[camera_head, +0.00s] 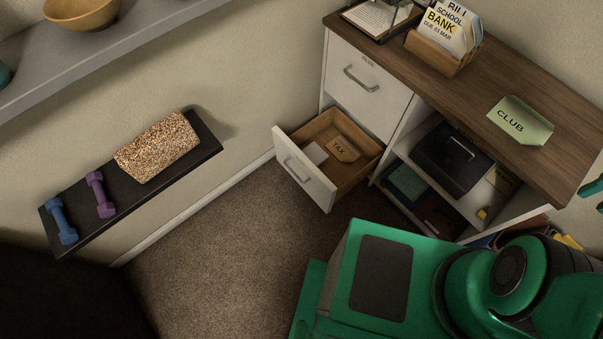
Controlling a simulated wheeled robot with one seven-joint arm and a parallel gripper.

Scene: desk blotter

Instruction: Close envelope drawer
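The envelope drawer (305,182) is the lower drawer of the cabinet and stands pulled well out. Its white front has a grey bar handle (296,170) and faces lower left. Inside the wooden drawer lie a tan envelope marked TAX (344,148) and a small white item (315,153). The upper drawer (365,88) of the same cabinet sits shut. No gripper fingers can be made out. Small green parts at the right edge seem to belong to my arm, but cut off by the frame. Nothing of mine touches the drawer.
The wooden desktop (480,85) holds a letter holder (440,52) and a CLUB card (520,121). Open shelves below hold a black box (453,158). A wall shelf (135,193) with dumbbells and a speckled block is at left. Bare carpet (220,250) lies before the drawer.

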